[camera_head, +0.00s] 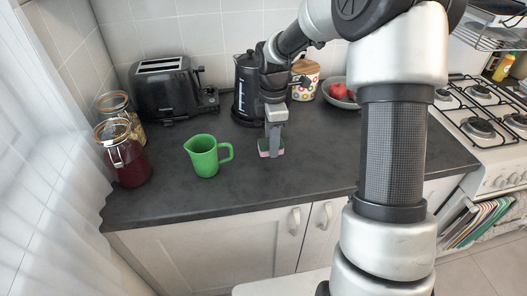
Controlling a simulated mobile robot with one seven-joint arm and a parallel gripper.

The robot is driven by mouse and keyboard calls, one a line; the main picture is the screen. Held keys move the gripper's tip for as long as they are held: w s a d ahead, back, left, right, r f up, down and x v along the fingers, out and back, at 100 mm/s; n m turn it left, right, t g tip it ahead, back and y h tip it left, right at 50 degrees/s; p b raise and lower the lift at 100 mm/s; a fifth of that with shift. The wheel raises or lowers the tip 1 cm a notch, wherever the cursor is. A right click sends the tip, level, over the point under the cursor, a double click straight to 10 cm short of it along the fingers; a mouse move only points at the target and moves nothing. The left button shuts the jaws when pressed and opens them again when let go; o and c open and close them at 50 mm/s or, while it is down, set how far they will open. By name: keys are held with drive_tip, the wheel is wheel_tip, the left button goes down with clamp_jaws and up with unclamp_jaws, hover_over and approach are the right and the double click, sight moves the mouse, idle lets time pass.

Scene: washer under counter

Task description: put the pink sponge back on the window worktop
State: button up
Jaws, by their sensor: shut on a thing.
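The pink sponge (264,153) shows as a small pink and grey-green piece at the tip of my gripper (273,150). My gripper points down and is shut on the sponge. The fingers hide much of it. The sponge is at or just above the dark worktop (240,190); I cannot tell whether it touches. The worktop runs along the tiled wall, with a bright curtained window side at the left. The sponge is right of the green jug and in front of the black kettle.
A green jug (203,156) stands left of my gripper. Behind are a toaster (165,88), a black kettle (244,90), a patterned canister (306,80) and a bowl with red fruit (340,92). Jars (122,152) stand far left. A gas hob (485,120) is right. The front worktop is clear.

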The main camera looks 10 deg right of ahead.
sight(271, 162)
drive_tip(key=shift+f, duration=2.2)
drive_tip(key=shift+f+b, duration=0.2)
drive_tip(key=shift+b, duration=0.1)
drive_tip(key=o, duration=1)
drive_tip(key=shift+c, duration=0.2)
drive_tip(key=shift+r, duration=0.1)
